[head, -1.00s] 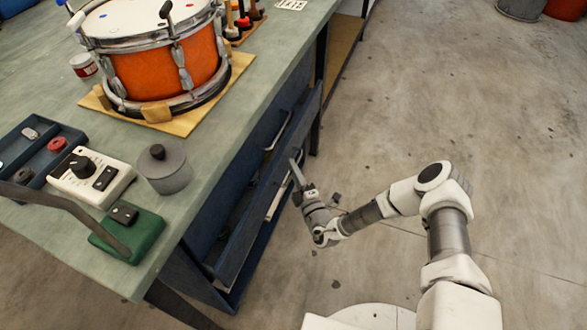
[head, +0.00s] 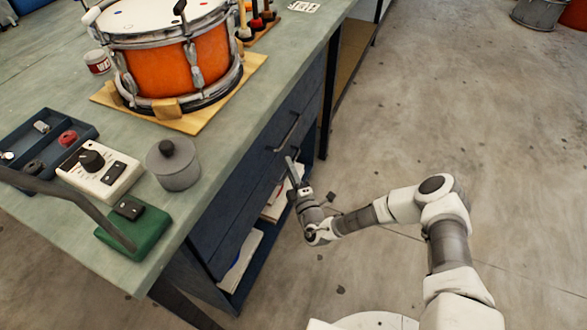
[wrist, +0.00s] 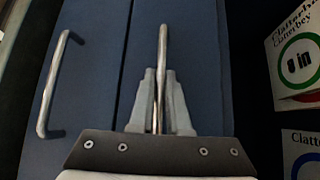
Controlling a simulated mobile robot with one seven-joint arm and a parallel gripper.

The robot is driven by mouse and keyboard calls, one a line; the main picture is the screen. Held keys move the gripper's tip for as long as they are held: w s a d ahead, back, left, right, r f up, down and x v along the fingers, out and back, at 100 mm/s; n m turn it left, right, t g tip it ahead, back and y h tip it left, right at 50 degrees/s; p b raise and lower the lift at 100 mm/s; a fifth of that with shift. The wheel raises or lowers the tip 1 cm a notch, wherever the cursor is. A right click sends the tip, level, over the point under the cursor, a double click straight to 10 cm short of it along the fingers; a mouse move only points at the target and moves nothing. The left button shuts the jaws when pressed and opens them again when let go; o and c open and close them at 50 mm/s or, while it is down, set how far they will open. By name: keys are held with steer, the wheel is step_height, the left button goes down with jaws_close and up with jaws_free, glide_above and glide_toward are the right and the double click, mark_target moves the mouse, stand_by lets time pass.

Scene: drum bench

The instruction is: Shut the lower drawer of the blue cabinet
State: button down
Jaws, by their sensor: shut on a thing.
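The blue cabinet (head: 185,268) stands under the bench top. Its lower drawer (head: 236,231) has its front about level with the upper drawer (head: 252,171) in the head view. In the wrist view the lower drawer front (wrist: 203,60) lies beside the upper one (wrist: 96,75), with a thin dark seam between them. My gripper (head: 291,166) is at the lower drawer's front. In the wrist view my gripper (wrist: 161,78) is shut on the lower drawer's bar handle (wrist: 163,45). The upper handle (wrist: 54,80) is free. The drawer's inside is hidden.
An open shelf below the drawers holds pale boxes (head: 241,262); printed boxes (wrist: 296,55) show at the wrist view's right. On the bench top (head: 215,150) are an orange drum (head: 170,65), a grey lidded pot (head: 174,167) and a control box (head: 103,168).

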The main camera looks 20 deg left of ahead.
steer(key=shift+a+r, duration=0.1)
steer(key=shift+a, duration=0.1)
steer(key=c, duration=0.9)
jaws_free()
steer(key=shift+s, duration=0.1)
steer(key=shift+s+d+f, duration=0.1)
steer(key=shift+d+f, duration=0.05)
steer(key=shift+f, duration=0.05)
steer(key=p+v, duration=0.2)
steer(key=v, duration=0.6)
steer(key=p+v, duration=0.2)
steer(key=v, duration=0.7)
steer(key=shift+r, duration=0.25)
